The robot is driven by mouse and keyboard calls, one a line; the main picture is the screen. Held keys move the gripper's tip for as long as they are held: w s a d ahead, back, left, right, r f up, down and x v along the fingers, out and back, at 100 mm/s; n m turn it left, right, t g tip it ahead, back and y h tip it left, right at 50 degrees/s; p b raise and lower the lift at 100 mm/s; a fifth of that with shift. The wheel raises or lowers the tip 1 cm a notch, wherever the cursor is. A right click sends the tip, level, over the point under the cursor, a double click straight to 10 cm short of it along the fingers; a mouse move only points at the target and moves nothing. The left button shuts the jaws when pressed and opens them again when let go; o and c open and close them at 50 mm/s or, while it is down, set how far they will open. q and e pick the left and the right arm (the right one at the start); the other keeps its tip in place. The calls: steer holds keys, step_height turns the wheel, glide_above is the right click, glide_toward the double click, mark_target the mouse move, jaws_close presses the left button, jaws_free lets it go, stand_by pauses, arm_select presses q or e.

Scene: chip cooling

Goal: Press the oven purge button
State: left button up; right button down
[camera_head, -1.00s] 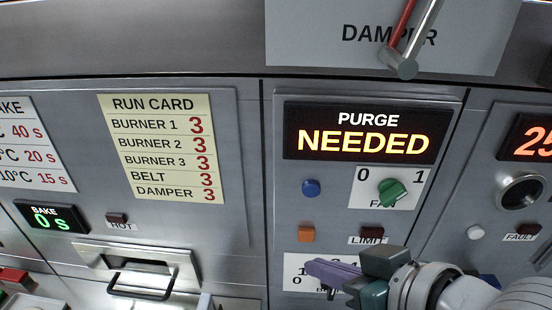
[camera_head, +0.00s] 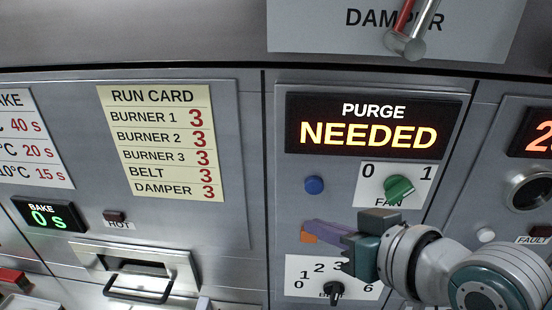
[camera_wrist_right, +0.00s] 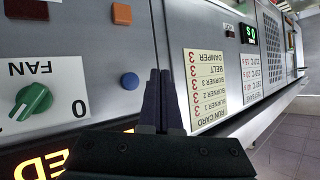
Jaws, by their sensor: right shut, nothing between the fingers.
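The purge display (camera_head: 370,124) reads PURGE NEEDED. Below it on the panel are a round blue button (camera_head: 314,185) and an orange square (camera_head: 308,238); neither has a readable label. In the right wrist view the blue button (camera_wrist_right: 130,80) and orange square (camera_wrist_right: 123,36) are left of my fingers. My right gripper (camera_head: 306,229) is shut and empty, its purple fingers pointing left. In the head view its tips overlap the orange square's upper part and lie below the blue button. I cannot tell whether they touch the panel. My left gripper is out of view.
The green fan knob (camera_head: 399,188) is right of the blue button, above my right wrist. A belt knob (camera_head: 333,290) sits below my gripper. The run card (camera_head: 160,143), bake display (camera_head: 50,215) and drawer handle (camera_head: 138,288) are left. The damper lever (camera_head: 412,40) hangs above.

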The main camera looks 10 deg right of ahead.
mark_target(314, 187)
steer(key=w+b, duration=0.1)
steer(key=w+d+b, duration=0.1)
steer(key=w, duration=0.1)
steer(key=w+b, duration=0.1)
steer(key=w, duration=0.1)
steer(key=shift+w+d, duration=0.25)
steer(key=shift+d, duration=0.1)
stand_by(1.1)
steer(key=shift+w+b, duration=0.15)
steer(key=shift+b, duration=0.15)
stand_by(0.4)
steer(key=shift+w+d, duration=0.1)
steer(key=shift+w, duration=0.15)
